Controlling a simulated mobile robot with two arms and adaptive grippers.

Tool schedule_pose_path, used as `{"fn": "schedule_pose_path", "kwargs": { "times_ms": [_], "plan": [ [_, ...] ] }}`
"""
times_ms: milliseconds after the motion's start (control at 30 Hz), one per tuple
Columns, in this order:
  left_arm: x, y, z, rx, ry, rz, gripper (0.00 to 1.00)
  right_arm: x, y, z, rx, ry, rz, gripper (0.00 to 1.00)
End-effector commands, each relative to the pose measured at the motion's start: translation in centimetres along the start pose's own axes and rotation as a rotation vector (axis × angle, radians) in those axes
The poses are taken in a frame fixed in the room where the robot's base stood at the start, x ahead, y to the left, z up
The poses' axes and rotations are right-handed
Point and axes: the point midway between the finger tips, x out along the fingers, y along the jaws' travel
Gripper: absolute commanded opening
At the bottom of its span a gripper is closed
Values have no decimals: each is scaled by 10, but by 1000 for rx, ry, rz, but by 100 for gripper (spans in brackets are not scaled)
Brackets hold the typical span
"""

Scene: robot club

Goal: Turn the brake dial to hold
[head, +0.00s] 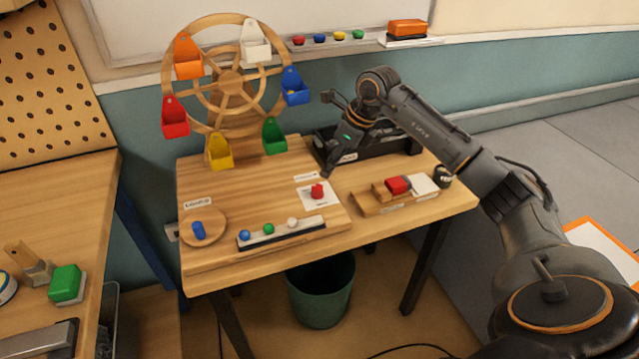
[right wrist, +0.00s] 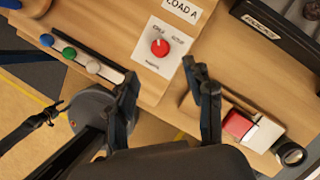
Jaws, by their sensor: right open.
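The brake dial is a red knob (head: 317,191) on a white square plate (head: 306,201), on the wooden board in front of the Ferris wheel (head: 229,82). In the right wrist view the red dial (right wrist: 160,47) sits just beyond my fingertips, roughly between them. Small words are printed around it, too blurred to read surely; its pointer setting is unclear. My right gripper (head: 328,136) is open and empty, above the board and behind the dial in the head view; its two spread fingers show in the right wrist view (right wrist: 160,72). My left gripper is not in view.
A ball rack (head: 282,238) and a round dish with a blue peg (head: 198,231) stand left of the dial. A wooden tray (head: 376,205) with red and white blocks is to the right. A black bin (head: 399,145) stands behind. A green bin (head: 321,300) is below the table.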

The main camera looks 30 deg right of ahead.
Motion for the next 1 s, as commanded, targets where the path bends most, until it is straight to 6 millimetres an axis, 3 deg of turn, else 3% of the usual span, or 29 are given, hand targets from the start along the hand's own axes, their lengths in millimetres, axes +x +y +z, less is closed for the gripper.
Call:
{"fn": "schedule_pose_path", "kwargs": {
  "times_ms": [200,400,600,867,1000],
  "plan": [
    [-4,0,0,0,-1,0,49,49,2,0,2,0,4,52],
    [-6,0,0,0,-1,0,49,79,1,0,1,0,4,52],
    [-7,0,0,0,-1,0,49,92,1,0,0,-1,2,52],
    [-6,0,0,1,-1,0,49,93,1,0,0,-1,1,52],
    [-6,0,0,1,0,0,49,93,1,0,0,-1,1,26]
  ]
}}
